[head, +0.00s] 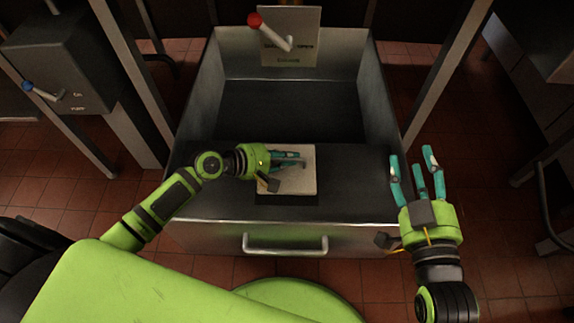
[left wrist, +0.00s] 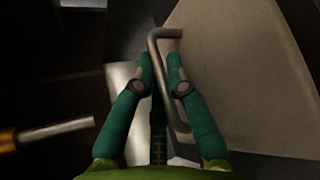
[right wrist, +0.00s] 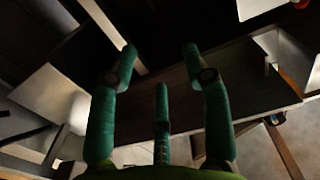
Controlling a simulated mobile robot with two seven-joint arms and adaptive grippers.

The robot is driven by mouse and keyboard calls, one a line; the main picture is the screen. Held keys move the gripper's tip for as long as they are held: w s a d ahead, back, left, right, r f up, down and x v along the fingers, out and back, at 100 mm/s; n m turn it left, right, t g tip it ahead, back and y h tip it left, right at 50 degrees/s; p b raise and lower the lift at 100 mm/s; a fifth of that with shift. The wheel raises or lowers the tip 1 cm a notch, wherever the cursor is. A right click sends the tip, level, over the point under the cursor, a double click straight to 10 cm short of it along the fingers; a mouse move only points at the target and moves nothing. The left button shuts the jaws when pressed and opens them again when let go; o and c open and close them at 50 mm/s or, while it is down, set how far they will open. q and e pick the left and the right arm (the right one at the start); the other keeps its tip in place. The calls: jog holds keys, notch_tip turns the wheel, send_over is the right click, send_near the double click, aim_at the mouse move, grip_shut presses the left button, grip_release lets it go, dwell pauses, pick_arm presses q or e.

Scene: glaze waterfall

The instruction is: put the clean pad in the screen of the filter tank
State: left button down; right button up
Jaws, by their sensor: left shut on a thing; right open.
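The pale square pad (head: 302,182) shows in the head view at the front part of the grey metal filter tank (head: 352,205). A dark rectangular area (head: 285,199) shows at its near edge; I cannot tell whether the pad rests in it or hangs above it. My left gripper (head: 300,160) is over the pad, shut on a bent metal handle (left wrist: 157,42). In the left wrist view the pale pad (left wrist: 255,70) fills the right side beside that handle. My right gripper (head: 415,165) is open and empty, right of the tank's wall. The screen cannot be clearly made out.
A red-knobbed lever (head: 268,30) stands before a sign plate (head: 291,48) at the tank's back. A grey box (head: 62,65) with a blue-knobbed lever (head: 40,90) is at left. A bar handle (head: 285,249) crosses the tank's front. Metal posts flank the tank.

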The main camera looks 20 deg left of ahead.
pick_arm(q)
jog(key=shift+f, duration=0.1)
jog(key=shift+f+b, duration=0.65)
jog(key=shift+f, duration=0.25)
jog(key=shift+f+b, duration=0.5)
jog(key=shift+f, duration=0.25)
pick_arm(e)
jog(key=s+a+r+n+t+y, duration=0.1)
jog(key=s+r+t+y, duration=0.2)
jog(key=r, duration=0.3)
jog(key=s+a+r+n+t+y, duration=0.1)
jog(key=s+r+t+y, duration=0.2)
jog(key=r, duration=0.3)
jog(key=shift+a+r+t, duration=0.3)
jog(key=shift+r, duration=0.1)
pick_arm(q)
jog(key=shift+f, duration=0.15)
jog(key=c, duration=1.2)
grip_release()
jog(key=shift+c, duration=0.2)
pick_arm(e)
jog(key=shift+s+r, duration=0.15)
jog(key=shift+r, duration=0.05)
